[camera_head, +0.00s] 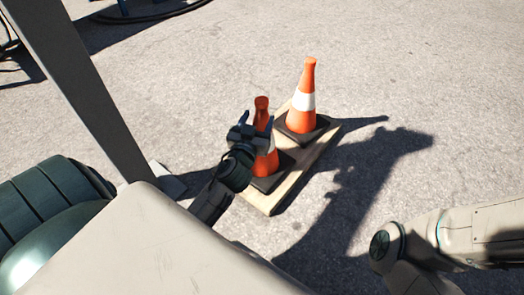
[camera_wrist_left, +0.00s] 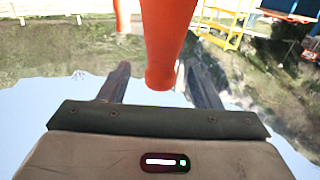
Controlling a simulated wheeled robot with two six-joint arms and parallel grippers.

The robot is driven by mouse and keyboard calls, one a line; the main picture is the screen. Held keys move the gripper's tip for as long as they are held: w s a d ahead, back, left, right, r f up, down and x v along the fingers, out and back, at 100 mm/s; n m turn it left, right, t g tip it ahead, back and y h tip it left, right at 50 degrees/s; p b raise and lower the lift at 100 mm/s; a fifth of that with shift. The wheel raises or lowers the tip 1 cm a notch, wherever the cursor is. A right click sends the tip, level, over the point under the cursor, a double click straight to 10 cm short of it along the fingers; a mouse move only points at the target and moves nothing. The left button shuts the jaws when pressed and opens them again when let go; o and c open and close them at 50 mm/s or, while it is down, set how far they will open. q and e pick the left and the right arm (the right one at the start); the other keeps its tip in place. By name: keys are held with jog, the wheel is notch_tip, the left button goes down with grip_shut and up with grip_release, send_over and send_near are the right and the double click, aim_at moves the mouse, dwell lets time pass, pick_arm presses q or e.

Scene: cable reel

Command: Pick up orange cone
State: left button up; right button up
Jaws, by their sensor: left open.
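Two orange cones with white bands and black bases stand upright on a wooden board (camera_head: 263,201). The nearer cone (camera_head: 262,104) is partly hidden by my left gripper (camera_head: 257,121), which is at its upper part. The farther cone (camera_head: 308,75) stands behind it to the right, clear of the gripper. In the left wrist view, the open fingers (camera_wrist_left: 160,68) have the orange top of a cone (camera_wrist_left: 167,45) between them, its tip toward my palm. A second orange cone (camera_wrist_left: 122,14) shows at the upper left there. I cannot tell whether either finger touches. My right gripper is out of view.
A grey slanted post (camera_head: 80,85) stands at the left, next to a dark green rounded object (camera_head: 50,210). Dark hoses (camera_head: 150,14) lie at the top left. My right arm is at the lower right. The pavement around the board is clear, with shadows to its right.

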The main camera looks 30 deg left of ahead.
aim_at(260, 113)
pick_arm(q)
jog(key=b+x, duration=0.2)
jog(key=x, duration=0.2)
jog(key=shift+w+a+f, duration=0.15)
jog(key=shift+f, duration=0.05)
jog(key=shift+w+a+r, duration=0.1)
jog(key=shift+w+a, duration=0.05)
jog(key=shift+w, duration=0.3)
jog(key=shift+r, duration=0.1)
grip_shut()
